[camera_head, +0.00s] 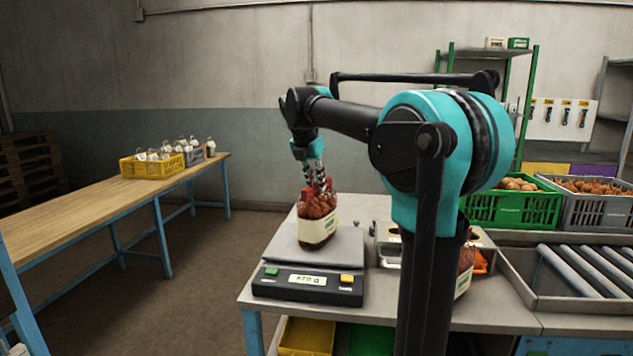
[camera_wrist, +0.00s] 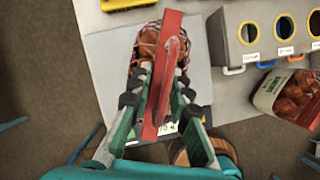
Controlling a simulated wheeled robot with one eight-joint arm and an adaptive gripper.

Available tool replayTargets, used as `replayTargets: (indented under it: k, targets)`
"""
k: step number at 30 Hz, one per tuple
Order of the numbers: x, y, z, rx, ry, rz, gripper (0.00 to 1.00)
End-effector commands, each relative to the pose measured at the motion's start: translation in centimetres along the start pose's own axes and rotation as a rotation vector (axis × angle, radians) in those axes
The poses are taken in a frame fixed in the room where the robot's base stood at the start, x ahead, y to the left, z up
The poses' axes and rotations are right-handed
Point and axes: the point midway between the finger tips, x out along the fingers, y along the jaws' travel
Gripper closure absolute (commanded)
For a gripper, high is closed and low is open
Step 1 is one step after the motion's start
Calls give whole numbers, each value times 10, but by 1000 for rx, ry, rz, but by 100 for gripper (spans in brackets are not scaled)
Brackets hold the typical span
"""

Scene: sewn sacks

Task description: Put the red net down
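The red net (camera_head: 317,219) is a sack of reddish-brown produce with a pale label band and a red top. It is upright over the plate of the scale (camera_head: 345,250); I cannot tell whether its base bears on the plate. My gripper (camera_head: 315,184) is right above it, pointing down, with its fingers at the red top. In the wrist view the fingers (camera_wrist: 160,82) close in on both sides of the long red strip of the net (camera_wrist: 147,47), shut on it. The strip hides part of the net and the scale's display.
A second labelled sack (camera_wrist: 290,95) lies right of the scale, near bins with coloured round openings (camera_wrist: 265,32). My arm partly hides that area. A green crate (camera_head: 512,209), grey crate (camera_head: 605,209) and roller tray (camera_head: 590,272) stand right. A wooden table (camera_head: 105,203) with a yellow crate (camera_head: 152,168) is left.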

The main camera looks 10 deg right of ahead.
Motion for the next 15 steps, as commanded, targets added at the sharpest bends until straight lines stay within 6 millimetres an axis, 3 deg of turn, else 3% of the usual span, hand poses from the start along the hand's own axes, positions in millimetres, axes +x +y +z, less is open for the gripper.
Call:
replayTargets:
  k: [1,4,15]
  targets:
    - [0,0,0,0,0,0,75]
    - [0,0,0,0,0,0,63]
    - [-5,0,1,0,0,0,63]
